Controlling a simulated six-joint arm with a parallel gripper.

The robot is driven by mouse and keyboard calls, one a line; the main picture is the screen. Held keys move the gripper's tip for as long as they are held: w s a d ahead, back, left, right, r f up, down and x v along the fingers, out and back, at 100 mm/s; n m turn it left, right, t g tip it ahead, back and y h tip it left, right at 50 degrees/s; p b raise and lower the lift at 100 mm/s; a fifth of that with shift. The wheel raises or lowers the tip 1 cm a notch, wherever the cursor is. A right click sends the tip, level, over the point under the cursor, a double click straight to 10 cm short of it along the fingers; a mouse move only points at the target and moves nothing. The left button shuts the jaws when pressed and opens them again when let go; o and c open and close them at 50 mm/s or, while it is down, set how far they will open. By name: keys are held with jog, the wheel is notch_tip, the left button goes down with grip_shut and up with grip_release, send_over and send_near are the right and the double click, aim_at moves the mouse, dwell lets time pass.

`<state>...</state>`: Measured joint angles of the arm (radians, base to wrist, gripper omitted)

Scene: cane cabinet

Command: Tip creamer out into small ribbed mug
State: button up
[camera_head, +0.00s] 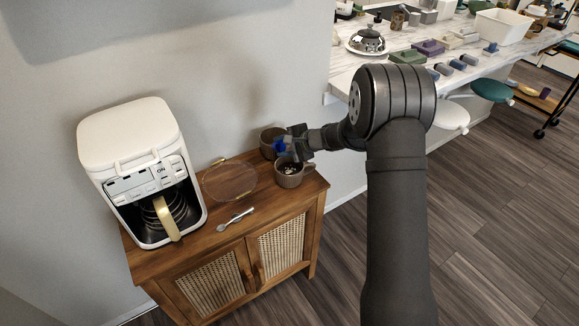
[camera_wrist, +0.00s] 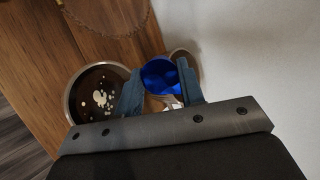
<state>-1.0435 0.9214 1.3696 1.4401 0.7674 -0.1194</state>
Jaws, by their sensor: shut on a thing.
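My gripper (camera_head: 292,147) is shut on a small blue creamer (camera_head: 279,145) above the right end of the wooden cabinet. In the wrist view the creamer (camera_wrist: 160,74) sits between the two fingers; its tilt is hard to tell. A brown-grey mug (camera_head: 290,178) stands just below and in front of the gripper. The wrist view shows this mug (camera_wrist: 70,105) with dark liquid and white blobs inside. A second mug (camera_head: 268,139) stands behind it, partly hidden by the gripper and creamer; its contents are hidden. Ribbing is too small to make out on either mug.
The cabinet top (camera_head: 200,241) also holds a white coffee maker (camera_head: 130,140) at left, a round clear-looking plate (camera_head: 229,181) in the middle and a spoon (camera_head: 236,219) near the front. A wall is close behind. A cluttered marble counter (camera_head: 395,70) lies farther right.

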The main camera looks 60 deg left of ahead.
jog(key=shift+w+d+g+y+p, duration=0.15)
jog(key=shift+g+y+p, duration=0.15)
jog(key=shift+y, duration=0.5)
jog(key=shift+s+d+g+y+p, duration=0.15)
jog(key=shift+g+y, duration=0.15)
jog(key=shift+y, duration=0.5)
dwell(1.1)
jog(key=shift+w+d+n+y, duration=0.3)
jog(key=shift+d+y, duration=0.4)
jog(key=shift+d, duration=0.05)
dwell(0.6)
jog(key=shift+s+a+r+h, duration=0.15)
jog(key=shift+a+h, duration=0.15)
jog(key=shift+a, duration=0.1)
jog(key=shift+s+a+r+h, duration=0.1)
jog(key=shift+a+h, duration=0.2)
jog(key=shift+a, duration=0.1)
jog(key=shift+a+h, duration=0.15)
jog(key=shift+h, duration=0.45)
jog(key=shift+f+t+h, duration=0.2)
jog(key=shift+t+h, duration=0.3)
jog(key=shift+h, duration=0.2)
jog(key=shift+s+a+h, duration=0.1)
jog(key=shift+a+h, duration=0.1)
jog(key=shift+h, duration=0.4)
